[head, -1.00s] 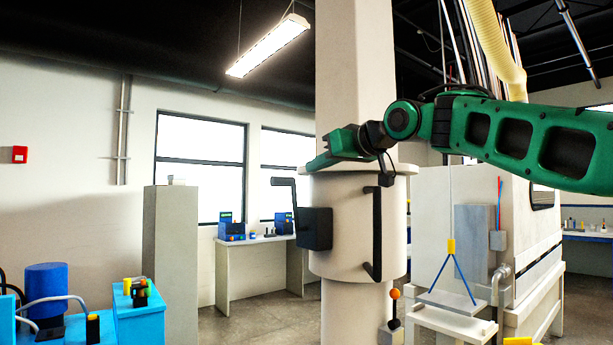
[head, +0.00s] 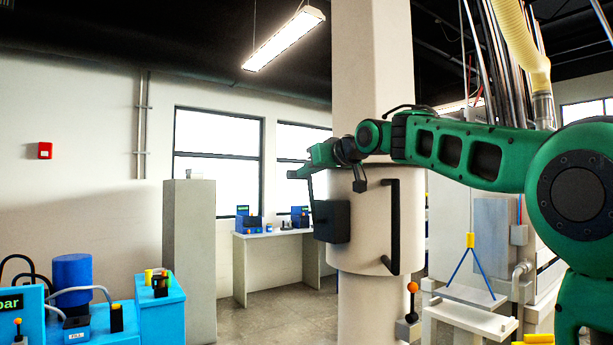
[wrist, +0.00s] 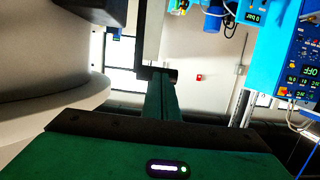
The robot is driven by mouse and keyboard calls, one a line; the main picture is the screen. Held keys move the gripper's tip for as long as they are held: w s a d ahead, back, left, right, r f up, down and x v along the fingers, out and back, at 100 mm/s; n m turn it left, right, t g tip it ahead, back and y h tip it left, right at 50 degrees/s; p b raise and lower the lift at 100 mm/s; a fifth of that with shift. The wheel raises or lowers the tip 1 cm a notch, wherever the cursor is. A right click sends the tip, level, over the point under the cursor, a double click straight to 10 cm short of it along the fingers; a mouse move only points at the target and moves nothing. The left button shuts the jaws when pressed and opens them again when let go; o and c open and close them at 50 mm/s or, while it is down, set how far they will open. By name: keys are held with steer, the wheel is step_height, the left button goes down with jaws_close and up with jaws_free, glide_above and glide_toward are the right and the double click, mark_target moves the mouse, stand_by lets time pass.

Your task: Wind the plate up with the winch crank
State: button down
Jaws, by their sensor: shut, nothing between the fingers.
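The winch is a black box (head: 332,221) on the left side of the pale column's collar. Its black crank (head: 311,187) rises from the box, its top end hidden behind my gripper in the head view. In the wrist view the crank (wrist: 140,38) runs down to a short black handle at my fingertips. My gripper (head: 291,174) is shut and empty, pointing left at the crank's top; I cannot tell if it touches the handle. It also shows in the wrist view (wrist: 160,84). The grey plate (head: 469,296) hangs level from blue slings under a yellow hook, low over a white stand.
A black vertical bar handle (head: 392,228) stands out from the collar, below my arm. An orange-knobbed lever (head: 412,289) is lower on the column. Blue equipment (head: 160,298) and a grey pillar (head: 189,248) stand left. Air left of the winch is free.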

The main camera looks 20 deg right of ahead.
steer(key=shift+w, duration=0.2)
steer(key=shift+r+x, duration=0.25)
steer(key=shift+x, duration=0.9)
